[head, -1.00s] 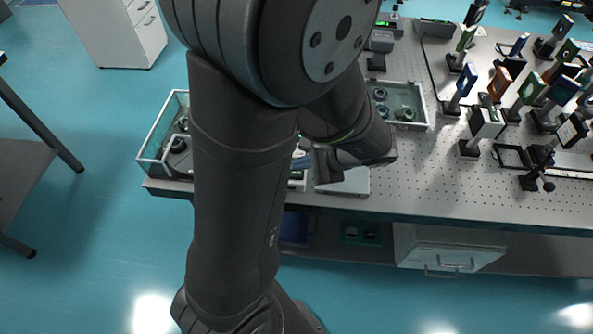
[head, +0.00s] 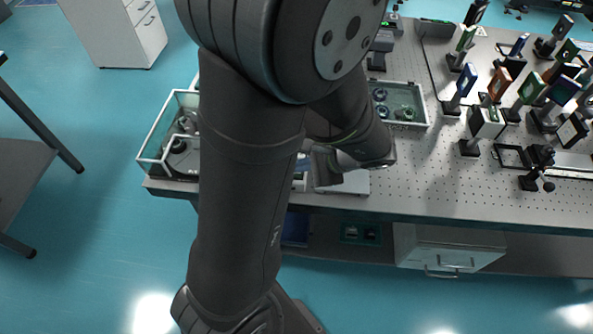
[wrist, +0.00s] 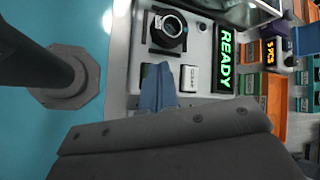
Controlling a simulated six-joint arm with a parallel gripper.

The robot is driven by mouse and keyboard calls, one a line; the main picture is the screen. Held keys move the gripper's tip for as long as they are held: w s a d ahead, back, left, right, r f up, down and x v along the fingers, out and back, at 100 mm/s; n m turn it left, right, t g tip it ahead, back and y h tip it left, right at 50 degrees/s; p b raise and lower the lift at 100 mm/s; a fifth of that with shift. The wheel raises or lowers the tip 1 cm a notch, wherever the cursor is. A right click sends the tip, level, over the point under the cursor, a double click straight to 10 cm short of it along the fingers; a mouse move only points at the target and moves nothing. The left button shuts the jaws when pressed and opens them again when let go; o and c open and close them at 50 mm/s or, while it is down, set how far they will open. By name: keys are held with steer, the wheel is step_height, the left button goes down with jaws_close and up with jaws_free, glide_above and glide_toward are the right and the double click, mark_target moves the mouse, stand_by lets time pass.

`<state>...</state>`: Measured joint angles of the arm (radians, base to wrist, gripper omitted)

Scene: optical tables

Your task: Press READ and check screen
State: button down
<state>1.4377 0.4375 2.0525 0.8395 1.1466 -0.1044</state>
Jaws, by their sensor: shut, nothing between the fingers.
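The reader device shows in the wrist view as a light grey panel (wrist: 199,27) with a lit screen (wrist: 225,60) reading READY in green. A white button (wrist: 189,78) with small dark lettering sits beside the screen. My gripper (wrist: 158,72) has blue fingertips, shut together and empty, over the panel just left of the white button. Something dark green shows around the fingertips, mostly hidden by them; I cannot read a label or tell whether they touch it. A round lens-like part (wrist: 167,29) sits in a dark square mount. In the head view my arm hides most of the device.
An orange-lit display (wrist: 272,50) and coloured bins stand right of the panel in the wrist view. In the head view, glass-walled trays (head: 163,160) (head: 425,114) flank my arm. Several optics mounts (head: 487,124) crowd the table's right side.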

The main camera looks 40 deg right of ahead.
steer(key=shift+f, duration=0.4)
stand_by(0.7)
steer(key=shift+r, duration=0.85)
steer(key=shift+r, duration=2.5)
steer(key=shift+f, duration=0.1)
step_height(320, 180, up, 4)
